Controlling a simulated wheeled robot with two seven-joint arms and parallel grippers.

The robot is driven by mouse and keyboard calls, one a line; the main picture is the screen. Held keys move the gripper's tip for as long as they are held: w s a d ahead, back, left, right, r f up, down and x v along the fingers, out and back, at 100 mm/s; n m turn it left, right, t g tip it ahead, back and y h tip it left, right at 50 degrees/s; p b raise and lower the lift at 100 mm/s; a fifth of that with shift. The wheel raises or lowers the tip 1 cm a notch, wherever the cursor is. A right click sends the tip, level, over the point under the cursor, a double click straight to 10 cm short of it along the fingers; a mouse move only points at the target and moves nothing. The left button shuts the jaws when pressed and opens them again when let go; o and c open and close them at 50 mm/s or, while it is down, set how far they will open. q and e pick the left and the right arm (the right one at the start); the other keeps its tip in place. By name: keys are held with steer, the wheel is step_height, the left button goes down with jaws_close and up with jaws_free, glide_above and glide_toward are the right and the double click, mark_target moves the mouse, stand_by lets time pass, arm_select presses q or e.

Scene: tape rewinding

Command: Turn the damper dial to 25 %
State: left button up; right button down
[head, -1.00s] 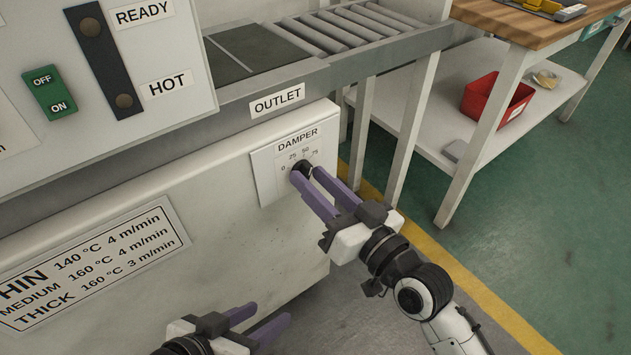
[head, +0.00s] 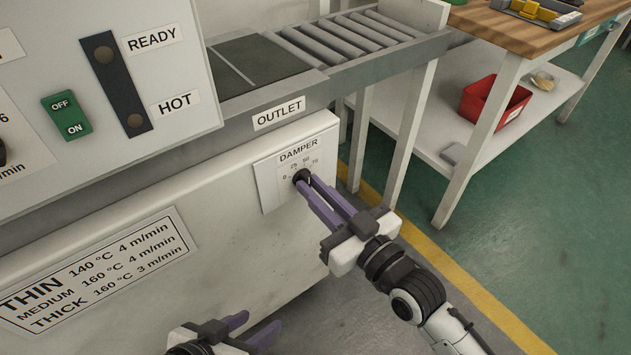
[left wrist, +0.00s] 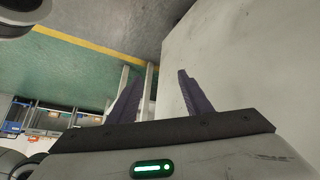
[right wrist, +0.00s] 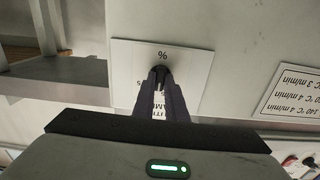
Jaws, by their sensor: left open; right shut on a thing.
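The damper dial (head: 301,175) is a small black knob on a white plate (head: 270,190) marked DAMPER, with 0, 25, 50 and 75 printed around it. My right gripper (head: 308,180) is shut on the dial; in the right wrist view the fingers (right wrist: 161,82) close on the black knob (right wrist: 160,72) below a % sign. The fingers hide much of the knob, and I cannot tell which mark its pointer faces. My left gripper (head: 258,325) is open and empty, low in front of the machine; its parted fingers show in the left wrist view (left wrist: 160,95).
A THIN/MEDIUM/THICK label (head: 100,268) is on the machine front. The OUTLET roller conveyor (head: 345,40) juts out above the damper. A workbench with a red bin (head: 495,100) stands at the right. The floor (head: 540,220) to the right is clear.

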arm_select(q)
steer(key=shift+s+a+r+n+t+y+p, duration=0.2)
steer(key=shift+a+r+t+p, duration=0.25)
steer(key=shift+r+p, duration=0.3)
steer(key=shift+s+a+r+n+t+y+p, duration=0.15)
steer(key=shift+a+r+n+t+p, duration=0.2)
steer(key=shift+a+r+p, duration=0.35)
arm_select(e)
steer(key=shift+n, duration=2.1)
arm_select(q)
steer(key=shift+d+f, duration=0.1)
steer(key=shift+f, duration=0.1)
arm_select(e)
steer(key=c, duration=1.8)
jaws_free()
steer(key=shift+s, duration=0.1)
